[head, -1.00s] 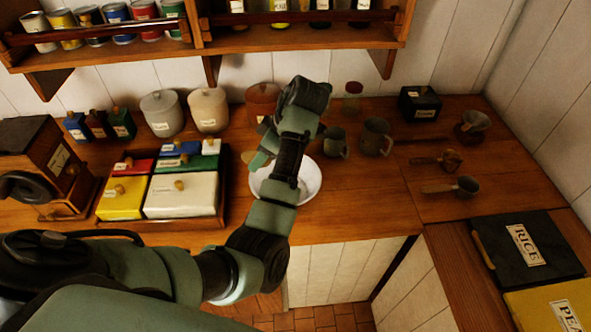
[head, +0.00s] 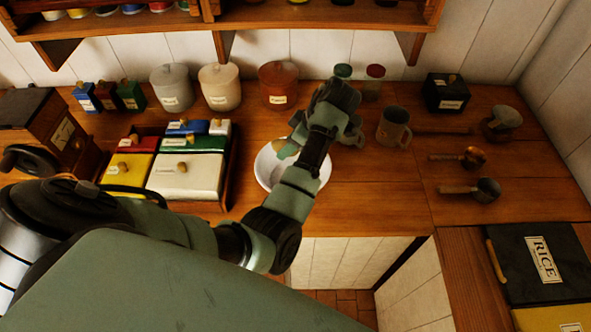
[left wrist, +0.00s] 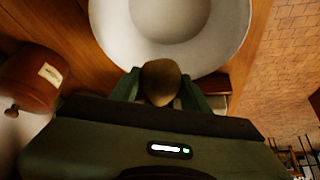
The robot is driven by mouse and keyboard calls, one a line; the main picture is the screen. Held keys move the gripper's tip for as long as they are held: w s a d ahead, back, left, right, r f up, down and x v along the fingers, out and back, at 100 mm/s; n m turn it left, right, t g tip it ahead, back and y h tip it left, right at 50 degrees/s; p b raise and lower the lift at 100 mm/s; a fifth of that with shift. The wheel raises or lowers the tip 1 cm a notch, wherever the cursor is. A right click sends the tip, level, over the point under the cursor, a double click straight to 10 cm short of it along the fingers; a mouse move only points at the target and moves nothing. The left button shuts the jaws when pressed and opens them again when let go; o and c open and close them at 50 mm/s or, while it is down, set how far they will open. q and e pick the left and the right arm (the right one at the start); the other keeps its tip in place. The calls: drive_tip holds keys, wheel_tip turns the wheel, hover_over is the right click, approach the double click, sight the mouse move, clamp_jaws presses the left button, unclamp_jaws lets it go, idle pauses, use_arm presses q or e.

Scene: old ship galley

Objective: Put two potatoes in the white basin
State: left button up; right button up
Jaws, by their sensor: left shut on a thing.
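The white basin (head: 264,168) stands on the wooden counter, partly hidden behind my left arm in the head view. It also shows in the left wrist view (left wrist: 215,52), where the visible part of its inside looks empty. My left gripper (head: 287,147) is at the back part of the basin in the head view. In the left wrist view, the gripper (left wrist: 160,88) is shut on a brown potato (left wrist: 160,80), which overlaps the basin's near rim. I cannot tell the potato's height above the rim. No second potato is clearly visible. My right gripper is out of view.
A tray of coloured boxes (head: 226,190) stands left of the basin. Canisters (head: 278,86) line the back wall. A shelf (head: 330,15) hangs above. The counter right of the basin is fairly clear.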

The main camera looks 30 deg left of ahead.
use_arm(q)
drive_tip(key=shift+s+r, duration=0.15)
drive_tip(key=shift+s, duration=0.2)
drive_tip(key=o, duration=1.5)
drive_tip(key=shift+w, duration=0.2)
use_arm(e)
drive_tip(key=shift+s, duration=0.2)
use_arm(q)
drive_tip(key=v, duration=0.7)
drive_tip(key=shift+d+r, duration=0.2)
drive_tip(key=shift+r, duration=0.1)
drive_tip(key=shift+f, duration=0.1)
